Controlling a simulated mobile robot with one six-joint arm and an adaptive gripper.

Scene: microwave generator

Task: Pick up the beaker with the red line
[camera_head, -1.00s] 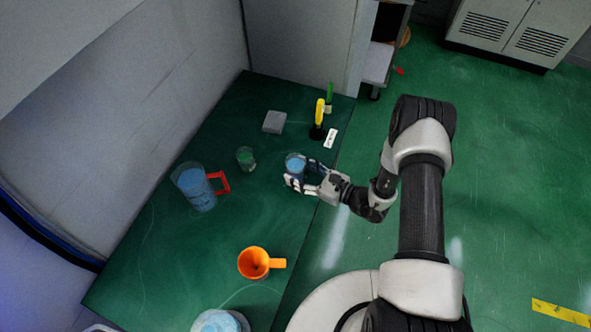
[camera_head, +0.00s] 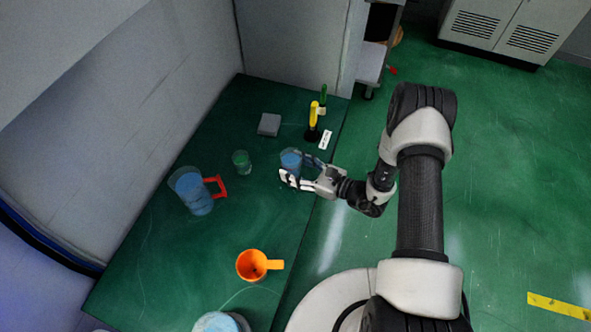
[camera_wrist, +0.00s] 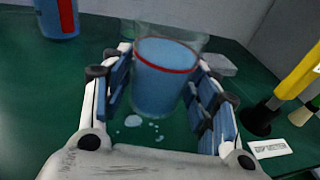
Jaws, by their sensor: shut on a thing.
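The beaker with the red line (camera_wrist: 165,75) is a clear cup of blue liquid with a red ring near its top. In the wrist view it stands roughly upright between the two fingers of my gripper (camera_wrist: 160,95). In the head view, my gripper (camera_head: 300,178) is closed around this beaker (camera_head: 291,160) near the table's right edge. Its lower part is partly hidden by the fingers. I cannot tell clearly how far its base is from the table.
The green table (camera_head: 150,270) also bears a small beaker of green liquid (camera_head: 242,161), a red-handled blue jug (camera_head: 192,192), an orange mug (camera_head: 252,265), a grey block (camera_head: 269,124), and a yellow-handled tool (camera_head: 313,115) beside a white label (camera_head: 326,139). A wall borders the left.

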